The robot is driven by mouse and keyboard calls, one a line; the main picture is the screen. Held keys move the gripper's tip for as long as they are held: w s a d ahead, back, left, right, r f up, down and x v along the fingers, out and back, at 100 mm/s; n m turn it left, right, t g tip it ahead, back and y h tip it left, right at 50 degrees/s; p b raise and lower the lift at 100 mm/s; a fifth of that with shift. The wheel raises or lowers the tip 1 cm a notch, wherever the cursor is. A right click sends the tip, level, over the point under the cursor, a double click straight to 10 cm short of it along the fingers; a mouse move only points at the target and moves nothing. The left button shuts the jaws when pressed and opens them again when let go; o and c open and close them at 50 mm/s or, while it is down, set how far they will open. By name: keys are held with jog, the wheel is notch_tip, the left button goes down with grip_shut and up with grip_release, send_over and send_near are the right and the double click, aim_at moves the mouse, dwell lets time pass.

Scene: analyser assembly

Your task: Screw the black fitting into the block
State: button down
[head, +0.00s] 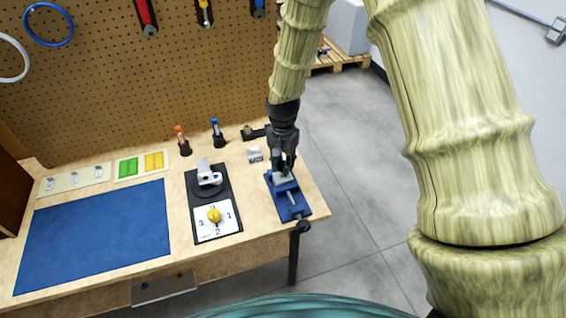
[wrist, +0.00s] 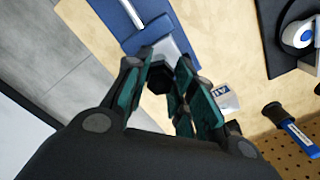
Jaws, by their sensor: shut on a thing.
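A blue vise (head: 291,206) stands near the right end of the bench; it also shows at the top of the wrist view (wrist: 138,34). A light grey block (head: 283,181) sits in its jaws, partly covered by my fingers, and its pale surface shows in the wrist view (wrist: 176,42). My gripper (head: 284,168) points down over the block. In the wrist view its teal-padded fingers (wrist: 170,72) are closed on the black fitting (wrist: 158,80), a dark hexagonal piece. The fitting is at or just above the block; its lower end is hidden, so contact cannot be told.
A small white labelled piece (head: 254,155) lies behind the vise. Orange (head: 181,138) and blue (head: 216,130) tools stand upright at the back. The blue mat (head: 95,238) is clear.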

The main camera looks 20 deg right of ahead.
jog(key=shift+f, duration=1.5)
dwell(2.5)
jog(key=shift+r+m+p, duration=0.15)
jog(key=shift+m+p, duration=0.4)
jog(key=shift+m, duration=1.45)
jog(key=shift+p, duration=0.35)
jog(key=shift+m+p, duration=0.45)
jog(key=shift+m, duration=1.55)
